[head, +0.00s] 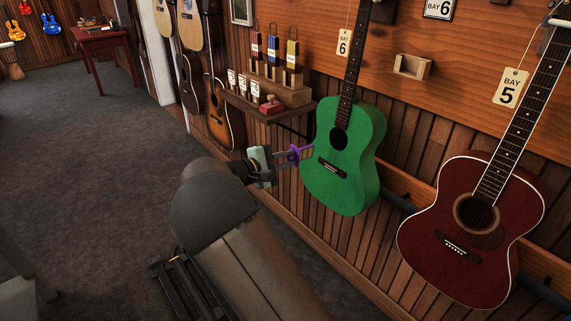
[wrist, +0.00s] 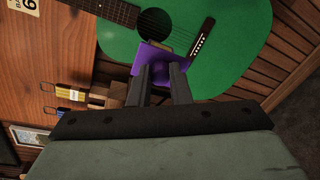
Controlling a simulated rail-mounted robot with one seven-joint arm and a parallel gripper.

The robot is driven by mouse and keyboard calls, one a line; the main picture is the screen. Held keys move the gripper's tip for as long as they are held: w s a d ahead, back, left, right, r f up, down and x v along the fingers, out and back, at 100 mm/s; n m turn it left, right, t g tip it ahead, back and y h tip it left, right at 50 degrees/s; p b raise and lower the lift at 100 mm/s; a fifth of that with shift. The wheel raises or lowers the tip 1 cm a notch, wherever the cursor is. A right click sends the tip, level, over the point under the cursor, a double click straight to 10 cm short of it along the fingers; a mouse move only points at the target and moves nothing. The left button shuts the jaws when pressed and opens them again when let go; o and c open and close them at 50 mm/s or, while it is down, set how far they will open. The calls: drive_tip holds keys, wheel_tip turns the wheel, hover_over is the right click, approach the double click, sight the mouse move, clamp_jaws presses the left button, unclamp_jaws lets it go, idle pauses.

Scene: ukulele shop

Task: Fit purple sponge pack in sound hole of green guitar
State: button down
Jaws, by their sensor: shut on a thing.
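The green guitar (head: 354,122) hangs on the wood wall under a BAY 6 tag. Its dark round sound hole (head: 338,138) faces out, with strings running over it. My gripper (head: 299,153) is shut on the purple sponge pack (head: 293,150), in front of the guitar's left edge in the head view. In the wrist view the pack (wrist: 150,54) sits at the tips of my gripper (wrist: 161,72). The gap between pack and guitar is hard to judge.
A dark red guitar (head: 455,241) hangs at the right under a BAY 5 tag. Other guitars hang further left. The grey floor (head: 90,150) is clear.

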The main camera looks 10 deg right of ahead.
sight(312, 151)
drive_tip(key=shift+x, duration=4.6)
drive_tip(key=shift+b+x, duration=1.1)
drive_tip(key=shift+x, duration=3.1)
drive_tip(key=shift+f, duration=0.1)
drive_tip(key=c, duration=0.8)
unclamp_jaws()
drive_tip(key=shift+o, duration=0.2)
drive_tip(key=shift+b+v, duration=0.4)
drive_tip(key=shift+v, duration=2.55)
drive_tip(key=shift+d, duration=0.1)
